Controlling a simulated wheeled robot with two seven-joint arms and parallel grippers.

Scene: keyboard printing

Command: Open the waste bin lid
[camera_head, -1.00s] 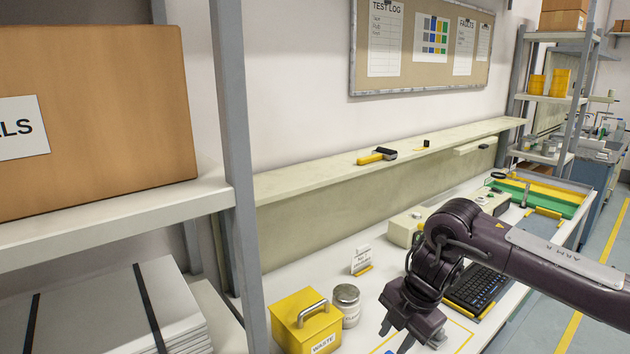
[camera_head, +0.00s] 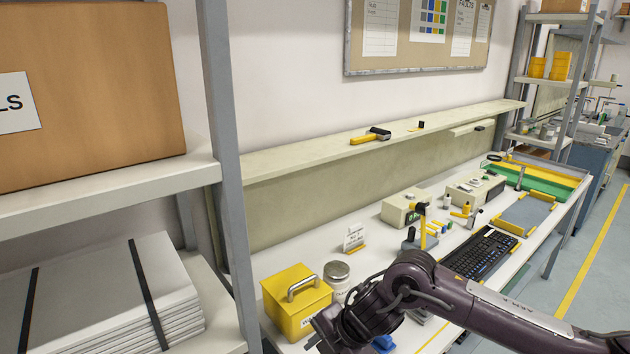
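The yellow waste bin (camera_head: 292,318) stands on the white bench near its left end, with its lid (camera_head: 290,275) closed. A grey metal handle (camera_head: 303,287) arches over the lid. My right arm comes in from the right, and my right gripper (camera_head: 320,334) is at the bottom edge, just right of the bin. It covers the right part of the bin's front and most of the WASTE label. Its fingertips are cut off or hidden, so I cannot tell whether it is open or touching the bin. My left gripper is not in view.
A lidded jar (camera_head: 337,275) stands close beside the bin, behind my gripper. A small sign (camera_head: 354,238) stands behind it. A grey shelf post (camera_head: 224,180) rises left of the bin. A keyboard (camera_head: 481,254) lies farther right on the bench.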

